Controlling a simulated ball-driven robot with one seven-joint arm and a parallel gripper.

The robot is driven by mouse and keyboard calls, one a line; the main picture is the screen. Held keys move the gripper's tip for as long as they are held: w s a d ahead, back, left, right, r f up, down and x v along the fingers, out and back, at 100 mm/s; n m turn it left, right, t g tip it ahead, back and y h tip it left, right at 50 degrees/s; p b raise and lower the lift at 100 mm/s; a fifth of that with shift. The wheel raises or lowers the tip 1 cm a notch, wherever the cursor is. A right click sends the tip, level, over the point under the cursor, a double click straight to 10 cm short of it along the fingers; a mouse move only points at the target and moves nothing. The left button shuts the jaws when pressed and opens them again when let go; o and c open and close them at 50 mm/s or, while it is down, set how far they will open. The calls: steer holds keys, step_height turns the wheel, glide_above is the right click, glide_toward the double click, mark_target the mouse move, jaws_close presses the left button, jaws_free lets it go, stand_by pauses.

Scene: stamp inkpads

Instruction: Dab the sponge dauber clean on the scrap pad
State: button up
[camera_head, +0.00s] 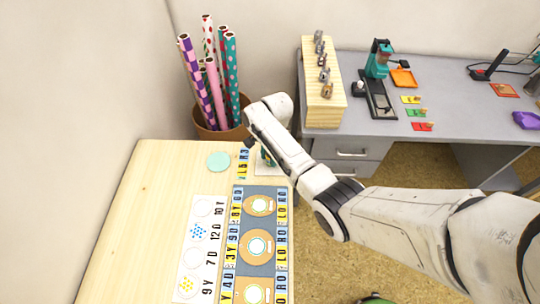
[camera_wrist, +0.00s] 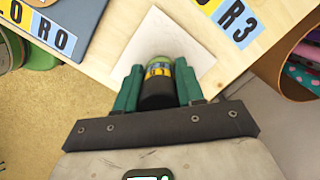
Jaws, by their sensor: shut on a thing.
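My gripper (camera_wrist: 159,70) has green fingers shut on the sponge dauber (camera_wrist: 158,92). The scrap pad (camera_wrist: 178,36), a plain whitish square, lies on the wooden table beyond and under the dauber's end. I cannot tell whether the dauber touches it. In the head view my gripper (camera_head: 267,158) is at the table's far right corner, largely hidden by my arm, and only a bit of the pad (camera_head: 262,170) shows.
A grey-blue board (camera_head: 241,224) with round inkpads and lettered tags lies nearer on the table. A white card (camera_head: 208,227) with dot patterns and a pale green disc (camera_head: 218,162) lie left of it. A bin (camera_head: 206,130) of patterned rolls stands behind. A grey desk (camera_head: 440,125) is at right.

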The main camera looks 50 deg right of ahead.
steer(key=shift+f, duration=0.45)
stand_by(1.3)
steer(key=shift+r+p, duration=0.75)
steer(key=shift+r, duration=0.05)
step_height(320, 180, up, 3)
steer(key=p, duration=0.2)
steer(key=shift+f+p, duration=0.2)
steer(key=shift+p, duration=0.1)
steer(key=shift+r, duration=0.85)
steer(key=shift+f, duration=0.15)
steer(key=shift+f+b, duration=1.5)
steer(key=shift+f, duration=0.65)
steer(key=shift+f, duration=0.65)
steer(key=shift+r, duration=0.25)
